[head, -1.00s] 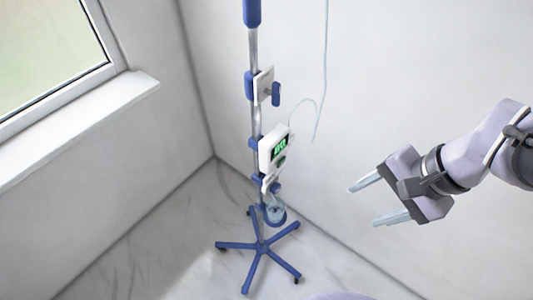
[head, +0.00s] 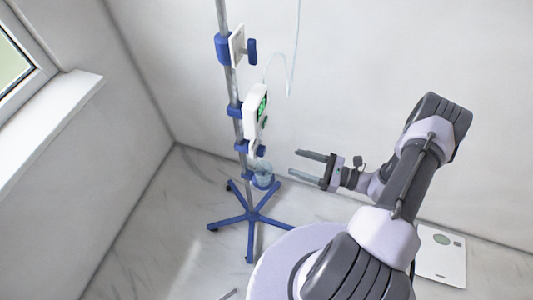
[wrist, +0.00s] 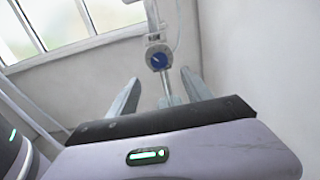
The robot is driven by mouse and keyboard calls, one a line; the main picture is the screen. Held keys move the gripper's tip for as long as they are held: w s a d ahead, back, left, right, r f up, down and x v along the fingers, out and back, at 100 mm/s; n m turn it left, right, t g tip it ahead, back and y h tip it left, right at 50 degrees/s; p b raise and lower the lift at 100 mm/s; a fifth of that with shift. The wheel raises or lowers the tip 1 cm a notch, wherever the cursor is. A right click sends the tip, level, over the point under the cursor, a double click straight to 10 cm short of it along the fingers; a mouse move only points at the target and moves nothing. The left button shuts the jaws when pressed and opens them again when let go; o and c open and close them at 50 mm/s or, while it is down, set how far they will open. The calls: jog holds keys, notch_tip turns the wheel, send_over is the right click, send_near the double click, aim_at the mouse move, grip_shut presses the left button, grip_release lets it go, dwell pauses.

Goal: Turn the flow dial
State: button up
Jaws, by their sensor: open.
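A round blue dial with a pale mark (wrist: 158,61) shows in the wrist view, on a light housing on the pole, beyond and between my fingertips. In the head view, a blue knob (head: 252,52) juts right from a white plate on the pole; I cannot tell for certain that it is the same dial. Below it, a white pump box (head: 256,108) has a green display. My gripper (head: 304,163) is open and empty, right of the pole and apart from it, lower than the pump box in the picture. Its two fingers (wrist: 158,92) stand apart in the wrist view.
The stand's blue legged base (head: 249,217) spreads on the marble floor. A small clear cup (head: 263,172) hangs low on the pole. A thin tube (head: 291,75) hangs right of it. A window sill (head: 62,117) is left. A flat white panel (head: 441,257) lies at right.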

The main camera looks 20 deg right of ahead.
aim_at(264, 152)
jog(key=b+x, duration=0.1)
jog(key=x, duration=0.9)
jog(key=shift+w+a+b, duration=0.1)
jog(key=shift+a+b, duration=0.1)
jog(key=shift+b, duration=0.1)
grip_shut()
